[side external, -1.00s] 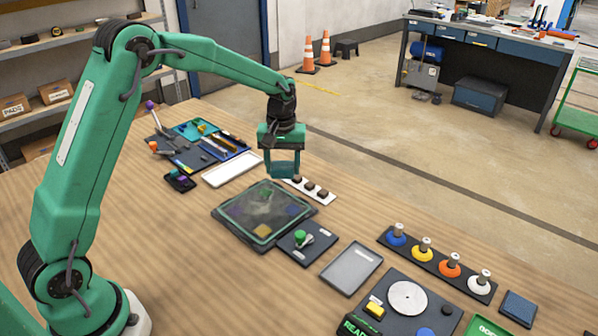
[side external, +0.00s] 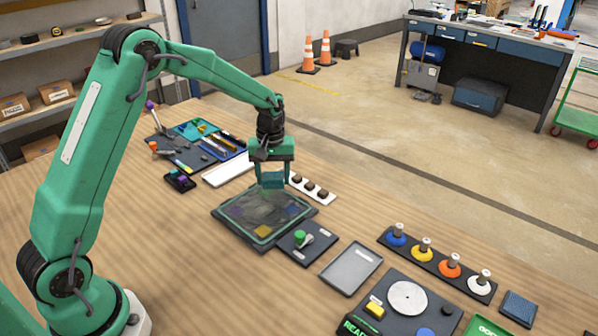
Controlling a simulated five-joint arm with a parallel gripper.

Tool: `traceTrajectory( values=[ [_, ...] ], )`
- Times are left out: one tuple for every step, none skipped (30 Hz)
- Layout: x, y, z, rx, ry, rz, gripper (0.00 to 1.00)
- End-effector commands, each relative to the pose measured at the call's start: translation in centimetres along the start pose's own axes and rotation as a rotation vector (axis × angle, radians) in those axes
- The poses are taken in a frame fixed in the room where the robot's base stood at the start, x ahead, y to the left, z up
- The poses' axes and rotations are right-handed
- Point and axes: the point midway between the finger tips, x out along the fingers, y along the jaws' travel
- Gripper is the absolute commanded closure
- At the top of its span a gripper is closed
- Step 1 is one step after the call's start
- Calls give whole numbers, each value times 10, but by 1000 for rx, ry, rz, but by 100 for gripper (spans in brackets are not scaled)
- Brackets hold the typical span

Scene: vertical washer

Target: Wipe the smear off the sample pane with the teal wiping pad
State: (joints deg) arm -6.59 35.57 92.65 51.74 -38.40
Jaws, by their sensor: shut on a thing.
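The sample pane (side external: 239,212) lies flat on the table, a dark-framed clear plate with a green inner border and coloured squares showing through. A greyish smear (side external: 262,212) clouds its middle. My gripper (side external: 272,183) points down over the far part of the pane, shut on the teal wiping pad (side external: 273,179). The pad overlaps the pane's far edge in this view; I cannot tell whether it touches the glass. The gripper and pad hide part of the pane's far side.
A dark plate with a green knob (side external: 300,237) sits close to the pane's right. A white strip with several dark blocks (side external: 310,186) lies behind it. A white tray (side external: 229,170) is at the back left, a grey tray (side external: 351,268) at the front right. Bare wood is in front.

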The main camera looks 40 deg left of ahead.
Motion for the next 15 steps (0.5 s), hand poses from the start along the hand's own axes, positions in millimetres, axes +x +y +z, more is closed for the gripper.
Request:
traceTrajectory(
  values=[
    [6, 0, 1, 0, -3, -2, 64],
    [8, 0, 1, 0, -3, -2, 64],
    [12, 0, 1, 0, -2, -2, 64],
    [14, 0, 0, 0, -2, -1, 64],
    [17, 0, 0, 0, -2, -1, 64],
    [21, 0, 0, 0, -2, -2, 64],
    [24, 0, 1, 0, -3, -2, 64],
    [26, 0, 0, 0, -2, -2, 64],
    [32, 0, 1, 0, -3, -2, 64],
    [37, 0, 1, 0, -3, -3, 64],
    [41, -1, 1, 0, -4, -3, 64],
    [40, -4, 4, 0, -1, -1, 67],
    [39, -6, 6, 0, -1, -1, 67],
    [39, -8, 8, 0, -2, -1, 67],
    [40, -11, 11, 0, -2, -2, 67]
  ],
)
